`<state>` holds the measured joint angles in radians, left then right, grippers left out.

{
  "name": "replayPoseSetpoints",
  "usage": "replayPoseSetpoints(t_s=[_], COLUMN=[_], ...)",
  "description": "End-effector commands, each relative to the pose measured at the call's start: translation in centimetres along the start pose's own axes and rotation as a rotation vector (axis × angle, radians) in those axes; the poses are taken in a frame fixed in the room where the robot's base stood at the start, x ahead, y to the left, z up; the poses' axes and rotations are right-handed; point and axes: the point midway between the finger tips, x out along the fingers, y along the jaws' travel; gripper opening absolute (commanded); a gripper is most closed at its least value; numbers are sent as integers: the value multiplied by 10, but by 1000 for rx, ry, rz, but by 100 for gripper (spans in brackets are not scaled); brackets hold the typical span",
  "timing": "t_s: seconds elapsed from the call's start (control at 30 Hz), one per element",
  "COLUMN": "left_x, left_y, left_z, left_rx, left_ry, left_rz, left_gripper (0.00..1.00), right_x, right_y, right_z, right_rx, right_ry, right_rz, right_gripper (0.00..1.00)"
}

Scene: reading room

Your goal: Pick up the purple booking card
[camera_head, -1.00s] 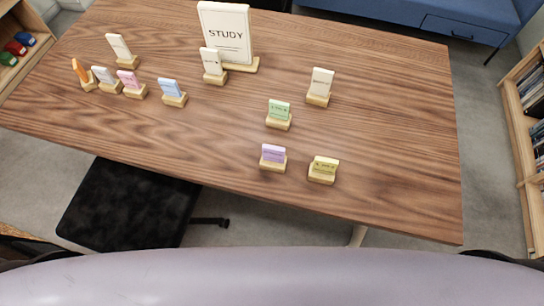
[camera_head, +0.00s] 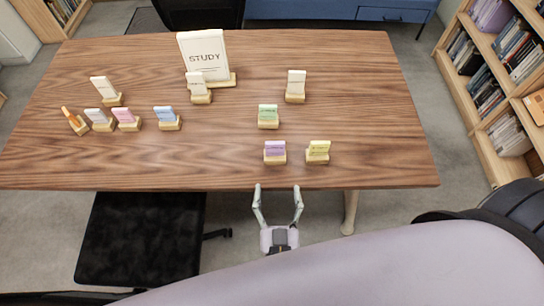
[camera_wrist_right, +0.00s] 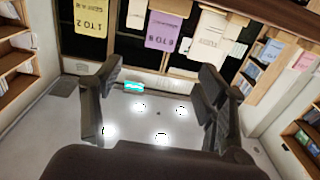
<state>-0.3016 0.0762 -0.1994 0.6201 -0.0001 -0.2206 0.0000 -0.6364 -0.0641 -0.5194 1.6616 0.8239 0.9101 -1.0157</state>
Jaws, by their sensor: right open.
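The purple booking card (camera_head: 275,148) stands in a small wooden holder (camera_head: 275,159) near the front edge of the table. My right gripper (camera_head: 277,188) is open and empty just off the front edge, in front of the purple card, with its fingers pointing towards the table. In the right wrist view the purple card (camera_wrist_right: 168,30) hangs upside down near the top, beyond the gap between the spread fingers (camera_wrist_right: 160,68). Nothing is between the fingers. My left gripper is not in view.
A yellow card (camera_head: 319,146) stands close right of the purple one. A green card (camera_head: 268,112) stands behind it. Several other cards, a STUDY sign (camera_head: 204,58) and an orange item (camera_head: 72,117) stand farther back or left. A black chair (camera_head: 140,235) is left of my right gripper.

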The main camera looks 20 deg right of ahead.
Motion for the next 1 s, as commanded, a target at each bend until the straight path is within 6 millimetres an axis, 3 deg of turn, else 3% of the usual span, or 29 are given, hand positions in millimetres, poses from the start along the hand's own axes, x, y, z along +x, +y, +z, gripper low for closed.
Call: replayPoseSetpoints(t_s=[0.13,0.33,0.57,0.8,1.0], left_x=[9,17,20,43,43], left_y=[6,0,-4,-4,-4], left_z=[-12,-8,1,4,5], left_rx=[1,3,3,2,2], left_ry=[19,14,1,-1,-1], left_rz=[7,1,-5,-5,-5], left_gripper=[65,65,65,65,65], right_x=[35,73,91,123,140], right_y=[0,-1,-1,-1,-1], right_z=[2,2,2,10,6], right_rx=[2,2,0,3,0], right_ry=[5,3,0,4,1], right_rz=[-1,-3,-3,-2,-3], right_gripper=[67,67,67,67,67])
